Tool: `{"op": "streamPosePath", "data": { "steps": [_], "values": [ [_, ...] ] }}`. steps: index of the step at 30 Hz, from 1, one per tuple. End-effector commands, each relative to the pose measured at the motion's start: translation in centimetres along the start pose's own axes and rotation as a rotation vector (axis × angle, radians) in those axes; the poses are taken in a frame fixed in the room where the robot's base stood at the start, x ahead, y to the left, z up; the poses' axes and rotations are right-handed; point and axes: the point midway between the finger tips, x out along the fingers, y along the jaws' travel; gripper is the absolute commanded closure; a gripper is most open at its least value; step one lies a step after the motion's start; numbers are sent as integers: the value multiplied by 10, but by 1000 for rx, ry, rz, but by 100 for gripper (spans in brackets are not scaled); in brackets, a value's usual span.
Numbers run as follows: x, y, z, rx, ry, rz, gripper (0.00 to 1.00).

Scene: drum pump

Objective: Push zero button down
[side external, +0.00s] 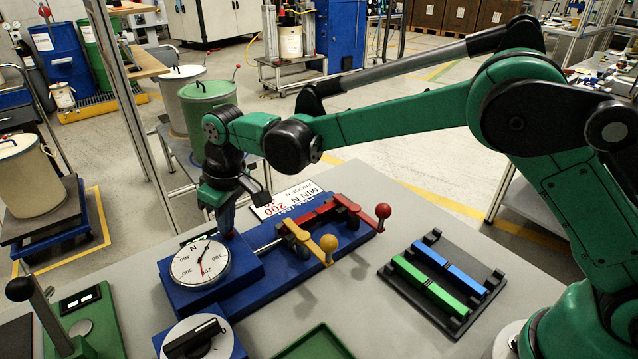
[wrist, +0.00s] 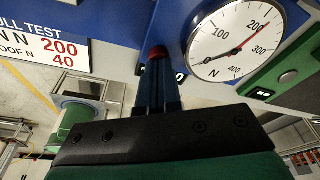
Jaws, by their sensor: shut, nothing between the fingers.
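The blue pull tester (side external: 245,275) lies on the grey table with a white round dial gauge (side external: 201,262) at its left end. The dial also shows in the wrist view (wrist: 236,42), its red needle near 200. My gripper (side external: 229,232) is shut and empty, pointing down at the tester just behind the dial. In the wrist view my shut fingers (wrist: 157,60) end at a small red spot beside the dial. I cannot tell whether this red is the zero button or the fingertips, nor whether they touch the tester. No other button shows clearly on the tester.
Red and yellow clamps with a red ball knob (side external: 383,211) and a yellow one (side external: 328,243) stand right of the dial. A white sign (side external: 288,199) is behind. A black rack (side external: 440,285) holds green and blue bars. A green lever unit (side external: 75,320) stands left.

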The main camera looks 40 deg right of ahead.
Motion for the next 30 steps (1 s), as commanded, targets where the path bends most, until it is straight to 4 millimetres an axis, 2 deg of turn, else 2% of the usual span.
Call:
{"op": "streamPosePath", "data": {
  "steps": [17, 30],
  "values": [
    [3, 0, 0, 0, 0, 0, 100],
    [-31, 0, -7, 0, 0, 0, 100]
  ]
}}
